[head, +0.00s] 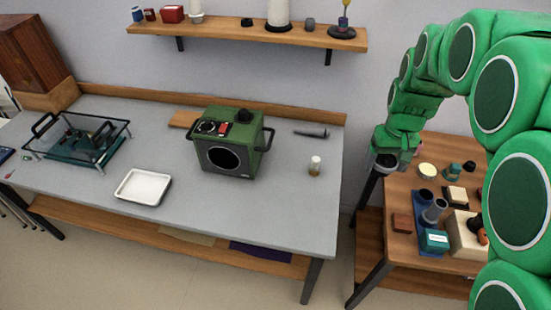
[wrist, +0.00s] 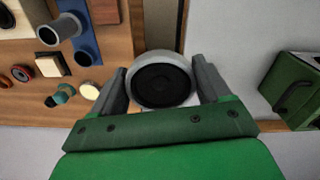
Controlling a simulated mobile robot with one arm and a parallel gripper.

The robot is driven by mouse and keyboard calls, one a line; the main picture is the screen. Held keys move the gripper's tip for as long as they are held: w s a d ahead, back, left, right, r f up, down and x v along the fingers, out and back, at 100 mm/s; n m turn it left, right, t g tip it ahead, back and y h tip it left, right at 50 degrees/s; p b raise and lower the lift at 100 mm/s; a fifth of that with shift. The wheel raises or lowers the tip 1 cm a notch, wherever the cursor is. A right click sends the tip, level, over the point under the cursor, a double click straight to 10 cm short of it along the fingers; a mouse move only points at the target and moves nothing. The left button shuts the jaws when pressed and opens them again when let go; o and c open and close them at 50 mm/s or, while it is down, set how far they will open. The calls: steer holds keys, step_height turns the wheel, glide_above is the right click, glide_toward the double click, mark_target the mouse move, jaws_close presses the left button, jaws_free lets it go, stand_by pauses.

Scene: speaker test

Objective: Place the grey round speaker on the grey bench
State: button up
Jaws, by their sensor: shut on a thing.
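My gripper (wrist: 160,70) is shut on the grey round speaker (wrist: 161,80), which sits between its two fingers with its dark round face toward the wrist camera. In the head view my gripper (head: 387,154) is near the left edge of the wooden table, to the right of the grey bench; the speaker there is small and mostly hidden by it. The grey bench (head: 255,210) has a light grey top and a wooden back strip. It stands left of my gripper.
On the bench are a green box with handles (head: 230,143), a white tray (head: 143,187), a small jar (head: 315,166), a dark tool (head: 311,133) and a clear-topped case (head: 83,136). Its front middle and right are clear. The wooden table (head: 398,193) holds several items. A shelf (head: 240,32) hangs above.

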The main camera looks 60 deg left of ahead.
steer(key=s+a+n, duration=0.2)
steer(key=s+a, duration=0.3)
steer(key=s, duration=0.4)
steer(key=s+a+n, duration=0.2)
steer(key=s+a, duration=0.3)
steer(key=s, duration=0.5)
step_height(320, 180, down, 9)
steer(key=shift+w+a+f, duration=1.15)
steer(key=shift+a+f, duration=0.5)
steer(key=shift+a, duration=0.35)
steer(key=shift+w+a+f, duration=1.15)
steer(key=shift+a+f, duration=0.5)
steer(key=shift+a, duration=0.35)
steer(key=shift+w+a+f, duration=1.15)
steer(key=shift+a+f, duration=0.5)
steer(key=shift+a, duration=0.35)
steer(key=shift+f, duration=1.5)
steer(key=o, duration=1.3)
steer(key=shift+f, duration=0.1)
steer(key=shift+c, duration=0.2)
